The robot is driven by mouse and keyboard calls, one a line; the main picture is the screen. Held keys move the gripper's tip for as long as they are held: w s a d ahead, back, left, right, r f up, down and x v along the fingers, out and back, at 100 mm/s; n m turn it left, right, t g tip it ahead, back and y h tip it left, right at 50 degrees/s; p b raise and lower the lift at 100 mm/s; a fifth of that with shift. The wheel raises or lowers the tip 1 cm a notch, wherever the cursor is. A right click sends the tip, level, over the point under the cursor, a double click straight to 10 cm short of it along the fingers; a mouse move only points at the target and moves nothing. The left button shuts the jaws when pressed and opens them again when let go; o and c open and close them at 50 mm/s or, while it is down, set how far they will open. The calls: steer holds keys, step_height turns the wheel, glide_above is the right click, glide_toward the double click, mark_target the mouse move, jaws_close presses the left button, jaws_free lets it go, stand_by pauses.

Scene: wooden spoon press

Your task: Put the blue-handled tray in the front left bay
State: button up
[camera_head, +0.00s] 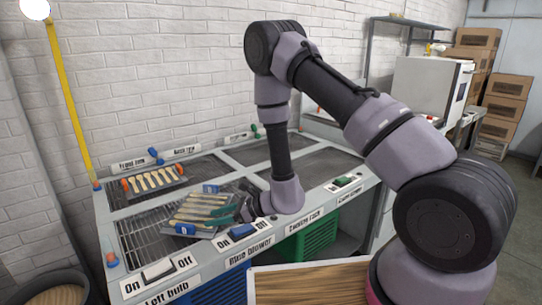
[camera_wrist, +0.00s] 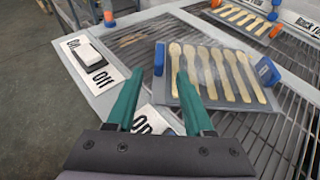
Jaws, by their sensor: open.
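The blue-handled tray (camera_head: 197,222) is a grey plate bearing several wooden spoons, with blue handles at two opposite ends. In the head view it lies over the wire mesh of the front left bay (camera_head: 145,243), toward its right side. The wrist view shows the tray (camera_wrist: 235,106) too, its near-left handle (camera_wrist: 159,58) just ahead of and between my fingertips. I cannot tell whether it sits fully flat. My gripper (camera_head: 236,212), with teal fingers, is open at the tray's right side; in the wrist view (camera_wrist: 159,78) the right finger overlaps the nearest spoon. Finger contact is unclear.
An orange-handled tray of spoons (camera_head: 152,182) lies in the back left bay. A white switch (camera_head: 158,270) and a blue switch (camera_head: 243,232) sit on the front rim. The right bays (camera_head: 318,164) look empty. A green crate (camera_head: 315,240) is below.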

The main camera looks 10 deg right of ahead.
steer(key=s+d+r+n+g, duration=0.25)
steer(key=r+n, duration=0.25)
steer(key=r, duration=0.8)
steer(key=s+d+r+n+g, duration=0.2)
steer(key=d+r+n, duration=0.2)
steer(key=r, duration=0.9)
steer(key=s+d+r+n+t+h, duration=0.2)
steer(key=d+r, duration=0.3)
steer(key=d, duration=0.4)
steer(key=s+d+r+n+t+h, duration=0.3)
steer(key=s+d+r+h, duration=0.1)
steer(key=d, duration=0.5)
steer(key=s+d+r+n+t+h, duration=0.2)
steer(key=d+r+h, duration=0.3)
steer(key=d, duration=0.4)
steer(key=shift+s+r+t, duration=0.6)
steer(key=shift+r+t, duration=0.15)
steer(key=shift+r, duration=0.15)
